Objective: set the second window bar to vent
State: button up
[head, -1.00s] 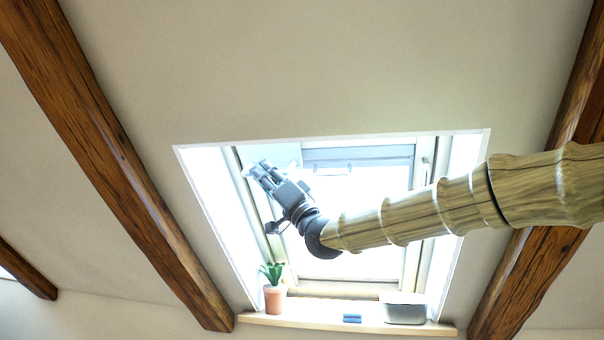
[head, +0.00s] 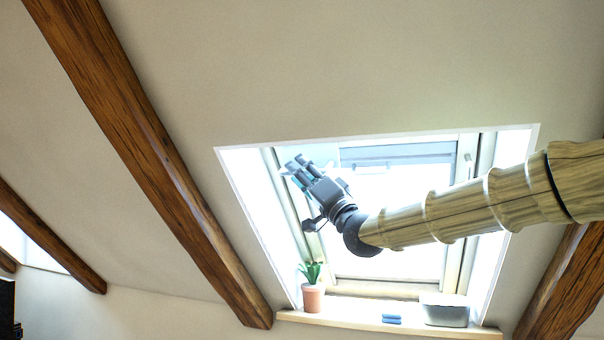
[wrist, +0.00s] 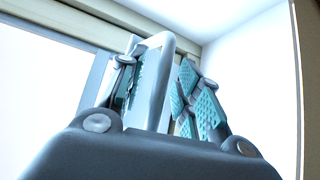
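My gripper (head: 298,166) is raised at the upper left of the roof window (head: 400,258) in the head view. In the wrist view its two fingers (wrist: 163,68) with teal pads stand apart. A pale, rounded loop-like piece (wrist: 167,55) shows between them; I cannot tell whether it is a window bar or whether the fingers touch it. A short bar (head: 372,170) sits at the window's top edge, right of my gripper. Part of the window's upper left is hidden behind my gripper.
A potted plant (head: 312,297), blue folded items (head: 391,319) and a grey bin (head: 446,313) stand on the sill (head: 350,323). A wooden beam (head: 150,150) runs left of the window. Another bright window (head: 50,258) shows at far left.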

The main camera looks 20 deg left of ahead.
jog(key=v, duration=1.2)
